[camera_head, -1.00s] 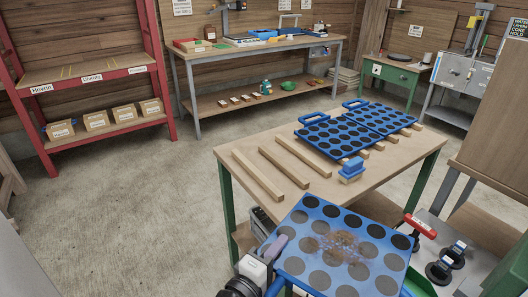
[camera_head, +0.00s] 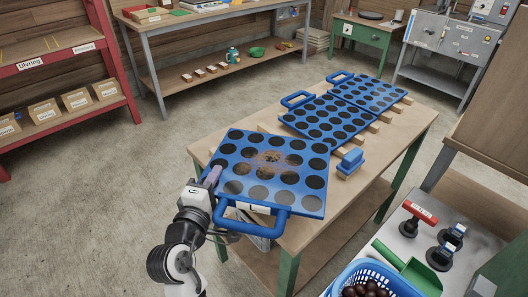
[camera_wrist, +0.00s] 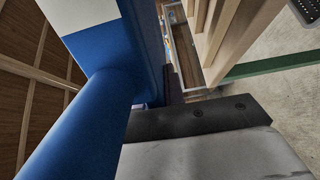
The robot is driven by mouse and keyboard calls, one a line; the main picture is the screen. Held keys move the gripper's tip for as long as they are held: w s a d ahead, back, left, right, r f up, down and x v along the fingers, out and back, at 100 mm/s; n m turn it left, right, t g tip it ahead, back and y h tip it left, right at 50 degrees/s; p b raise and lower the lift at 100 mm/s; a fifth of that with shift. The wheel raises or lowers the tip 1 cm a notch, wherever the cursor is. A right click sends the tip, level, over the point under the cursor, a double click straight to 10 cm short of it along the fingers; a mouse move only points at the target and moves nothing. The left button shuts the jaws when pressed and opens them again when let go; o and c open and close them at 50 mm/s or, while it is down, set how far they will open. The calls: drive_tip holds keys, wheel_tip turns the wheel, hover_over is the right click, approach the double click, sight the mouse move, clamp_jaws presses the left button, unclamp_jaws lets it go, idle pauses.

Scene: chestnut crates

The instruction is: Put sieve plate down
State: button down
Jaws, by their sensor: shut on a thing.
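The blue sieve plate (camera_head: 272,172) with round dark holes and a brown dusty patch is over the left end of the wooden worktable (camera_head: 385,165). I cannot tell whether it touches the wooden slats under it. My gripper (camera_head: 213,183) is shut on the plate at its near left, by the blue loop handle (camera_head: 258,232). In the wrist view the handle (camera_wrist: 75,120) fills the left, close to a dark gripper part. The fingertips are mostly hidden.
Two other blue sieve plates (camera_head: 325,118) (camera_head: 370,92) lie on slats at the table's far end. A blue-topped block (camera_head: 350,162) stands just right of the held plate. A blue basket (camera_head: 343,279), green scoop (camera_head: 408,268) and red-handled tool (camera_head: 418,212) are at lower right.

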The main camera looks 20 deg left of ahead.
drive_tip(key=w+a+r+n+y+p, duration=0.1)
drive_tip(key=w+a+r+y, duration=0.15)
drive_tip(key=r, duration=0.25)
drive_tip(key=w+a+r+n+y+p, duration=0.1)
drive_tip(key=w+a+r, duration=0.2)
drive_tip(key=r, duration=0.2)
wheel_tip(320, 180, down, 19)
drive_tip(key=shift+a+f+b, duration=0.1)
drive_tip(key=shift+b, duration=0.2)
drive_tip(key=shift+f, duration=0.15)
drive_tip(key=c, duration=1.5)
unclamp_jaws()
